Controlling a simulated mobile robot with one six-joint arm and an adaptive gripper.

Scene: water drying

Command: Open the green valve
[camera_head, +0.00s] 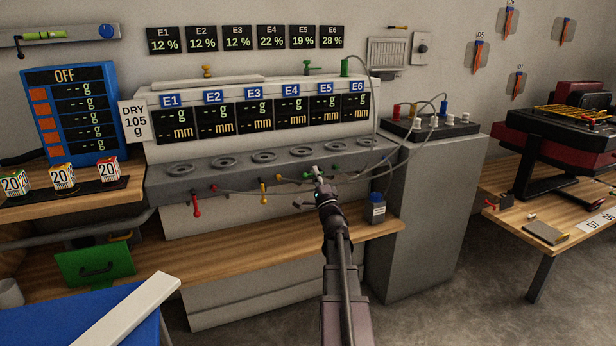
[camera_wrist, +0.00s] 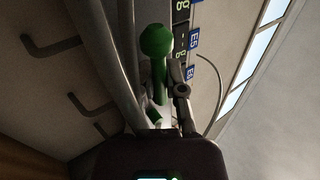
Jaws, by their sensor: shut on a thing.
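The green valve (camera_head: 307,175) is on the lower front of the grey panel, below the E5 display, and only a small part shows beside my gripper. In the wrist view its green handle (camera_wrist: 157,42) has a round knob and a stem running down between my fingers. My gripper (camera_head: 317,182) is at the valve in the head view. In the wrist view my gripper (camera_wrist: 168,108) is shut on the green handle. The lower stem and the valve body are partly hidden by the fingers.
Thin cables (camera_head: 384,165) run near my gripper. A grey cabinet (camera_head: 428,220) stands further right.

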